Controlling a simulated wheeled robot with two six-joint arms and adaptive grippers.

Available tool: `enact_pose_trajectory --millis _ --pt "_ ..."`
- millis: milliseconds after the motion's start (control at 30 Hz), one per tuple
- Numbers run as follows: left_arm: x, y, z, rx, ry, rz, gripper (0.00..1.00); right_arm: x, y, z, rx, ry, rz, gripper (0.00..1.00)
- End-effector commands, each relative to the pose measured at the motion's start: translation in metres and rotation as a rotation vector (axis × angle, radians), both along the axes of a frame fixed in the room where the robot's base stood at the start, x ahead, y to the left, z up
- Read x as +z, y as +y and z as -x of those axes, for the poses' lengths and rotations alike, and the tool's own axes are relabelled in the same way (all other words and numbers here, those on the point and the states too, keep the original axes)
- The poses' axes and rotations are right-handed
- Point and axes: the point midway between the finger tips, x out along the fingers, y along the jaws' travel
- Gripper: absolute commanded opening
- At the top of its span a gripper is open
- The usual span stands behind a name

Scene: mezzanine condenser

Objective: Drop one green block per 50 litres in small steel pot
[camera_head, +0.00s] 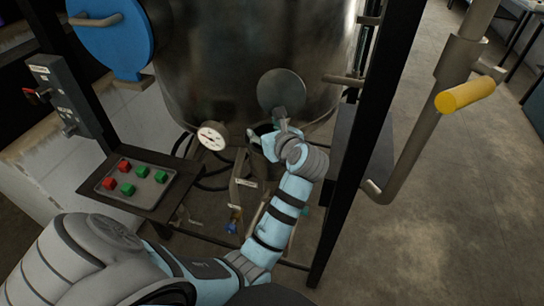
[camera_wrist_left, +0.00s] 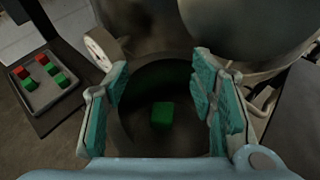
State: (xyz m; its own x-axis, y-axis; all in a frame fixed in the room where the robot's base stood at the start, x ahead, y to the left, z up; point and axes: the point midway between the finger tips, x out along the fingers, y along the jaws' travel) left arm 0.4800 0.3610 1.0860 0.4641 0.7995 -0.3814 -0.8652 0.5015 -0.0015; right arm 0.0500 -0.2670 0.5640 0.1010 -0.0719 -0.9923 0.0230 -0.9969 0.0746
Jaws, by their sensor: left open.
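My left gripper (camera_head: 268,143) is open over the small steel pot (camera_head: 260,130), which is mostly hidden behind it in the head view. In the left wrist view the gripper's teal pads (camera_wrist_left: 160,95) stand apart on either side of the pot's dark round opening (camera_wrist_left: 155,72). One green block (camera_wrist_left: 162,115) lies inside the pot, apart from the pads. A grey tray (camera_head: 150,202) at the left holds several green blocks (camera_head: 161,176) and red blocks (camera_head: 123,165). My right gripper is not in view.
A large steel vessel (camera_head: 220,60) stands behind, with a round white gauge (camera_head: 212,136) at its lower front; its reading is too small to tell. A black frame post (camera_head: 375,130) and a yellow-ended handle (camera_head: 465,94) stand to the right. Open floor (camera_head: 455,210) lies beyond.

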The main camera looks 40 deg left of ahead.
Motion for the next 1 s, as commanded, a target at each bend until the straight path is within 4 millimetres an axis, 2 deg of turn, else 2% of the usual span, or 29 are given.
enact_pose_trajectory --millis 167,500,600,1000 --pt "0.008 0.0 0.0 0.001 -0.002 0.001 0.51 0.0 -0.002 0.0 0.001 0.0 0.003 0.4" --pt "0.086 0.0 0.001 0.0 -0.006 0.0 0.51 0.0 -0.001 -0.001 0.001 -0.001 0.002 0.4" --pt "0.098 0.0 0.001 -0.001 -0.004 0.0 0.51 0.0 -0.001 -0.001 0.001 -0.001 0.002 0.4" --pt "0.101 0.0 0.002 -0.001 -0.002 0.0 0.51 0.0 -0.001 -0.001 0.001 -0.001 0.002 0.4"
